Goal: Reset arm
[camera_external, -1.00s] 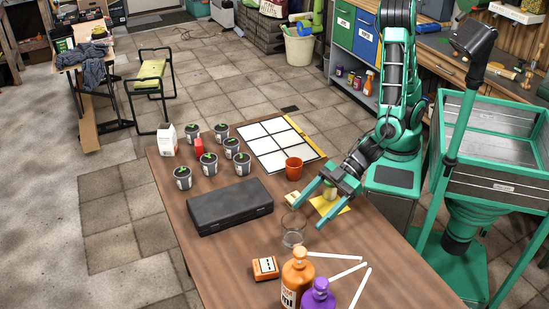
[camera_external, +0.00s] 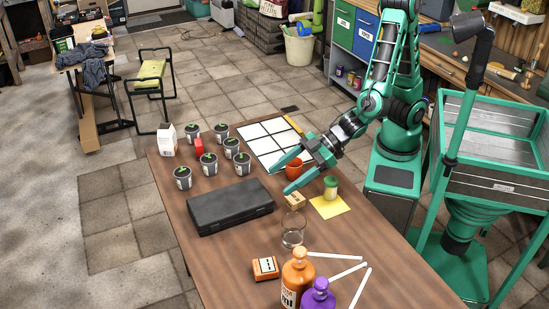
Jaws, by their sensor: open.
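My gripper (camera_external: 279,181) is open and empty above the right side of the brown table (camera_external: 225,245). Its two green fingers point left, in front of an orange cup (camera_external: 295,168) that they partly cover. A small tan block (camera_external: 295,200) lies just below the fingers. A small jar with a green top (camera_external: 330,187) stands on a yellow paper (camera_external: 330,207) to the right of the fingers. My gripper holds none of these.
A black case (camera_external: 230,206), several potted seedlings (camera_external: 208,164) and a white grid sheet (camera_external: 262,143) lie on the table. A clear glass (camera_external: 293,232), an orange box (camera_external: 265,268), orange bottle (camera_external: 298,276), purple bottle (camera_external: 318,294) and white strips (camera_external: 348,272) are toward the front.

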